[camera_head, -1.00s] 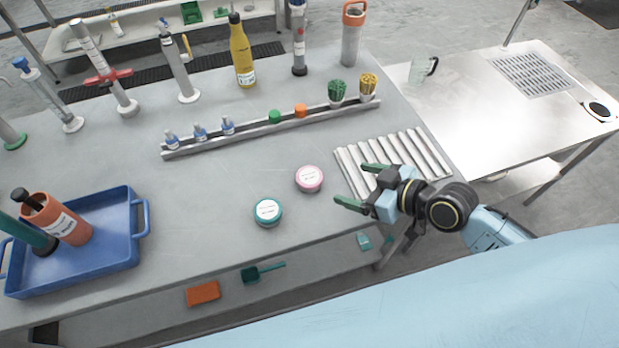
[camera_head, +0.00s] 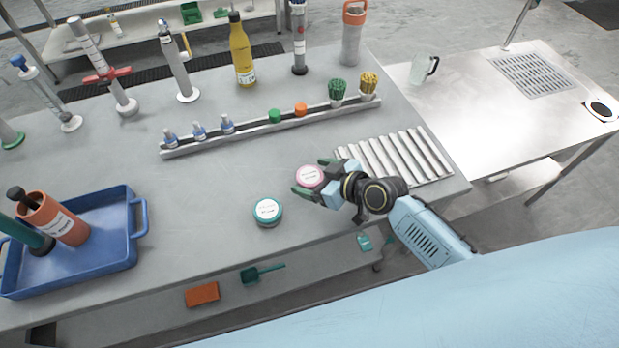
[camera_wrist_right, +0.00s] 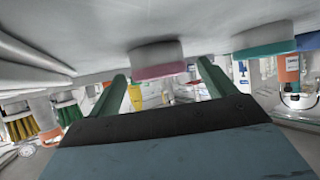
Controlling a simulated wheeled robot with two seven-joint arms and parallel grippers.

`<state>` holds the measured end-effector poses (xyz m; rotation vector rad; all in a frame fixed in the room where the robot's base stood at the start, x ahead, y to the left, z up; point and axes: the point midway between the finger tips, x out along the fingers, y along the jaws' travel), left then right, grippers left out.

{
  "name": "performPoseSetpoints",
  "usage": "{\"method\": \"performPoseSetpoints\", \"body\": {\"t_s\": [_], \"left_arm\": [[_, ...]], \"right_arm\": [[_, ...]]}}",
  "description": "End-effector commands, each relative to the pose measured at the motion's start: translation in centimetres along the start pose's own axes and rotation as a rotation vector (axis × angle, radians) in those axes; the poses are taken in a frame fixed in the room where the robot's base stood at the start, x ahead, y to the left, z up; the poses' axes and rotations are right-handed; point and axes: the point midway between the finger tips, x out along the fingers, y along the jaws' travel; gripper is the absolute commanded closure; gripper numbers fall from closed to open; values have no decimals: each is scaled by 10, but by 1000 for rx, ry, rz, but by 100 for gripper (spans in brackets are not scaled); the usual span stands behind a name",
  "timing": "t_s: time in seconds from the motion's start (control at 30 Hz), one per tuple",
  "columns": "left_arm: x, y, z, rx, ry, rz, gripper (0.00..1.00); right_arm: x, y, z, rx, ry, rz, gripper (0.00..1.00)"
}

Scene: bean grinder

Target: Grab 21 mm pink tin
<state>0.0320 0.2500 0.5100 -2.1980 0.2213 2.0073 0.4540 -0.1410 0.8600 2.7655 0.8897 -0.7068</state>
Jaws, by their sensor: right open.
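The pink tin (camera_head: 309,176) is a low round tin with a white label, standing on the grey table. My right gripper (camera_head: 312,178) is open and low over the table, with its green fingers on either side of the pink tin or just short of it. In the right wrist view the pink tin (camera_wrist_right: 156,60) shows between and beyond the fingertips (camera_wrist_right: 162,75), upside down in that picture. I cannot tell whether a finger touches it. My left gripper is not in view.
A teal tin (camera_head: 267,211) stands close by, left of the pink one. A ribbed metal rack (camera_head: 395,157) lies to the right. A rail (camera_head: 270,128) with small bottles and brushes runs behind. A blue tray (camera_head: 100,262) is at the left.

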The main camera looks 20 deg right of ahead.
Motion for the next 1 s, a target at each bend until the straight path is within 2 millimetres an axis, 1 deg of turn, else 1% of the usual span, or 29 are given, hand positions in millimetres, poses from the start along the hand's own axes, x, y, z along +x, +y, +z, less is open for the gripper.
{"method": "performPoseSetpoints", "body": {"t_s": [0.2, 0.23, 0.6, 0.87, 0.97, 1.0], "left_arm": [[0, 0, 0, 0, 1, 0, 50], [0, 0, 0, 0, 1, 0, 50], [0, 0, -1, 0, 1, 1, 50], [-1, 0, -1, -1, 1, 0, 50], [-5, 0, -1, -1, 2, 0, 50], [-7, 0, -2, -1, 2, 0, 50]], "right_arm": [[1, 0, 0, 0, 0, 0, 17], [1, 0, 0, 0, 0, 0, 18], [1, 0, 0, 0, -1, 0, 67], [0, 0, -3, -1, 1, 0, 67], [-6, 0, -13, -3, 2, -1, 67], [-9, 0, -19, -4, 3, 0, 67]]}}
